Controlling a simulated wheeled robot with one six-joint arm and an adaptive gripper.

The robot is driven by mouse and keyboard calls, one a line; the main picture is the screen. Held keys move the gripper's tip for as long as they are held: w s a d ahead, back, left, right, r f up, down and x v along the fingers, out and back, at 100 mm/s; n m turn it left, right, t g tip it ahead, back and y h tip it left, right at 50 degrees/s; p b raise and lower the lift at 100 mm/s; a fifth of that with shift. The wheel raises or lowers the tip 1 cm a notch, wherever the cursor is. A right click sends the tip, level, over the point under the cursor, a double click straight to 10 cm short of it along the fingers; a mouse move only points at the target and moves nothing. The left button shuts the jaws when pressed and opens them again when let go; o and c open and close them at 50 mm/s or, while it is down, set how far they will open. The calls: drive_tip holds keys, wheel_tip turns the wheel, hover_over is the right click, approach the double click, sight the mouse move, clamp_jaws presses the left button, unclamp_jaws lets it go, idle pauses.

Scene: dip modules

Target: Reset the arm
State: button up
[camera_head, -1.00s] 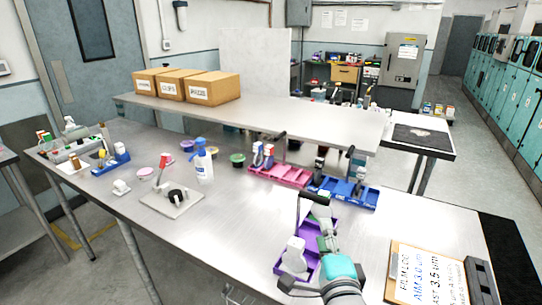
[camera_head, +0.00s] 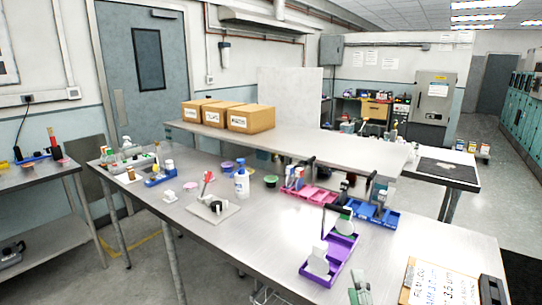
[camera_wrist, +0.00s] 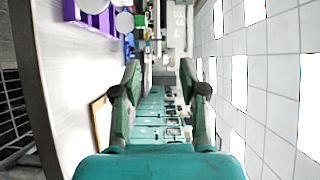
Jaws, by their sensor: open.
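My gripper (camera_head: 359,286) shows at the bottom edge of the head view, right of the purple tray (camera_head: 343,249) and apart from it. In the wrist view my gripper (camera_wrist: 160,75) is open, with two green fingers spread and nothing between them. The wrist camera looks sideways along the room, toward the teal cabinets (camera_wrist: 160,112). Most of my arm is outside the head view.
The purple tray holds a white container (camera_head: 318,262). Pink (camera_head: 318,196) and blue (camera_head: 376,215) trays stand behind it. A clipboard (camera_head: 440,284) lies at the right. A raised shelf (camera_head: 330,143) runs along the back. The steel table's front middle is clear.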

drive_tip(key=s+f+n+g+y, duration=0.2)
drive_tip(key=s+f+n, duration=0.8)
drive_tip(key=s+f, duration=0.7)
drive_tip(key=s+d+f+n+g, duration=0.1)
drive_tip(key=s+f+n, duration=0.2)
drive_tip(key=s+n, duration=0.6)
drive_tip(key=s, duration=1.4)
drive_tip(key=shift+s+d, duration=0.2)
drive_tip(key=shift+d+f, duration=0.1)
